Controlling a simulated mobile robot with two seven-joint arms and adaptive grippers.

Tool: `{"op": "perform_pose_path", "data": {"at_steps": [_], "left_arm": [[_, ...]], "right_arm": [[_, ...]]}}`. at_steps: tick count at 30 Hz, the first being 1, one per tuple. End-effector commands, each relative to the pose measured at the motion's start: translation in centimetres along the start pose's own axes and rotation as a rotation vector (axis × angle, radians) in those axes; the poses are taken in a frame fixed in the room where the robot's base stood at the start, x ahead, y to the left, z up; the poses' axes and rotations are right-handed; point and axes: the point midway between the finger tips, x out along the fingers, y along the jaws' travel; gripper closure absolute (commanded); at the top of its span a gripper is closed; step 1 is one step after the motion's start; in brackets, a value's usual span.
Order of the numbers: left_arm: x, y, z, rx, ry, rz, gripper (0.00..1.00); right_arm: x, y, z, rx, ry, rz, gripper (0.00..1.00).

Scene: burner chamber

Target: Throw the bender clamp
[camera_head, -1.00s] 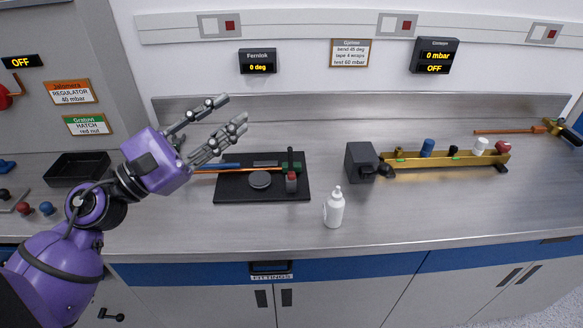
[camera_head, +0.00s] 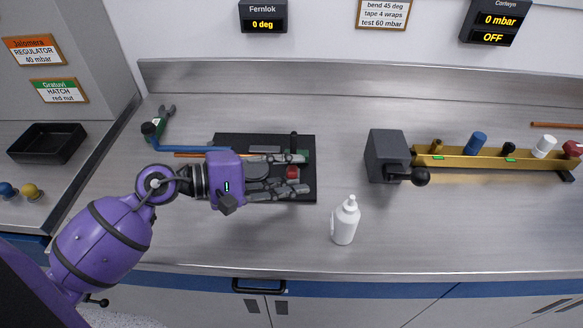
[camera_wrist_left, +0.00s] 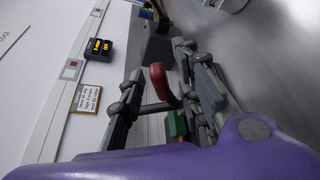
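The bender sits on a black board (camera_head: 225,140) on the steel bench. A clamp with a red handle (camera_head: 292,172) is at the board's right side, beside a green block (camera_head: 304,156). My left gripper (camera_head: 298,176) reaches over the board from the left, fingers apart, on either side of the red handle. In the left wrist view the red handle (camera_wrist_left: 158,80) stands between the spread fingers, with the green block (camera_wrist_left: 176,125) below it. I cannot tell whether a finger touches it. The round die is partly hidden by my gripper. My right gripper is not in view.
A white bottle (camera_head: 345,222) stands right of the board, near the front. A dark grey box with a black knob (camera_head: 387,155) and a brass rail (camera_head: 470,161) are farther right. A blue bar (camera_head: 185,149) extends left of the board. A black tray (camera_head: 47,143) is far left.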

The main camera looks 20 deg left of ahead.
Motion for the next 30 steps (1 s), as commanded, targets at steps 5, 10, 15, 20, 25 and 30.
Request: {"op": "perform_pose_path", "data": {"at_steps": [5, 10, 15, 20, 25, 30], "left_arm": [[0.7, 0.0, 0.0, 0.0, 0.0, 0.0, 0.69], [0.7, -0.1, 0.0, -0.001, 0.0, -0.001, 0.69], [0.7, -0.1, 0.0, -0.001, 0.0, -0.001, 0.88], [0.7, -0.1, 0.0, -0.001, 0.0, -0.001, 1.0], [0.7, -0.1, 0.0, -0.001, 0.0, -0.001, 1.0], [0.7, 0.0, 0.0, -0.005, 0.001, -0.002, 1.0]], "right_arm": [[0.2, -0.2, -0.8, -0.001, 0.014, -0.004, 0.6], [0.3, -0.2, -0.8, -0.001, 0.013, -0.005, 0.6], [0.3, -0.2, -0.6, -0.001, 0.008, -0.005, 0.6], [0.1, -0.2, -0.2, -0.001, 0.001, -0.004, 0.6], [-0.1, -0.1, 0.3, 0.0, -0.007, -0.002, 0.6], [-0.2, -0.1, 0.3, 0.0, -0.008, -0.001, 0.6]]}}
